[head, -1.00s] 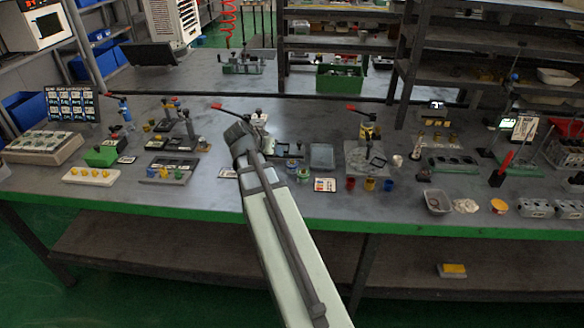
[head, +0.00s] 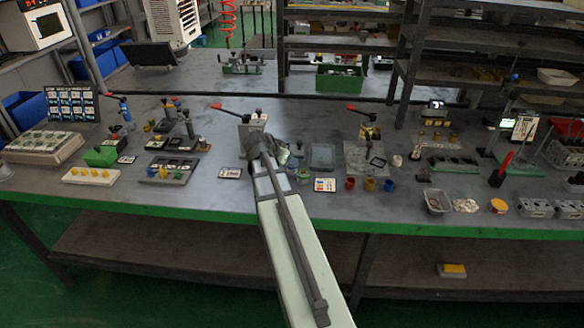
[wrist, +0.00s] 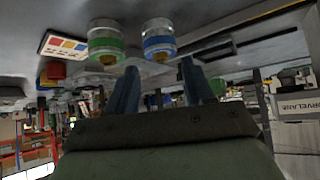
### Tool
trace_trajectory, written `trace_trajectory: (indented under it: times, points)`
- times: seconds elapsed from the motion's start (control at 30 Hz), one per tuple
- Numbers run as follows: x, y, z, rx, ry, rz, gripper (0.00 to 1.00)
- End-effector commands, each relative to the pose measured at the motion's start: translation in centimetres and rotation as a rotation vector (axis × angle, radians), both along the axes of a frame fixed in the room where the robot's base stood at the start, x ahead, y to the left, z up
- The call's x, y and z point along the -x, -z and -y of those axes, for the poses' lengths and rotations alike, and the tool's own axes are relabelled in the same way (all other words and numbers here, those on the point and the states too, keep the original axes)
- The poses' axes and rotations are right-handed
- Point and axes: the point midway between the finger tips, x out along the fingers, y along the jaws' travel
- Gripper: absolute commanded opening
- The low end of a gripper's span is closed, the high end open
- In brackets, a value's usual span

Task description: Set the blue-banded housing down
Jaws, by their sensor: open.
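The wrist view shows the table upside down, along its top. The blue-banded housing (wrist: 159,43), a pale metal cylinder with a brass-coloured end, stands on the table there. The green-banded housing (wrist: 104,42) stands beside it, to its left in the picture, with a gap between them. My gripper (wrist: 158,66) is open, with its two blue-grey fingers apart and nothing held. The blue-banded housing appears beyond the gap between the fingertips; I see no contact. In the head view my gripper (head: 284,155) is low over the middle of the table, and my arm partly hides the housings.
A printed card (head: 325,185) lies near the housings, with red (head: 350,183), yellow (head: 369,184) and blue (head: 389,185) cups to its right. A grey tray (head: 322,156) lies behind. A red-handled clamp (head: 250,120) stands behind my wrist. Left of my arm the tabletop (head: 222,150) has bare room.

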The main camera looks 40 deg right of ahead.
Motion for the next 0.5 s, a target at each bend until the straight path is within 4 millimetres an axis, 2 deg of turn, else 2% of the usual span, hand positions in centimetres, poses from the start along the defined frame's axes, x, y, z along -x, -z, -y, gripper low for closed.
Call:
trace_trajectory:
  times: [0.27,0.5]
  points:
    - [-0.3,0.8,0.8,-0.001,0.001,-0.001,0.52]
    - [-1.0,3.0,2.8,-0.001,0.001,-0.002,0.52]
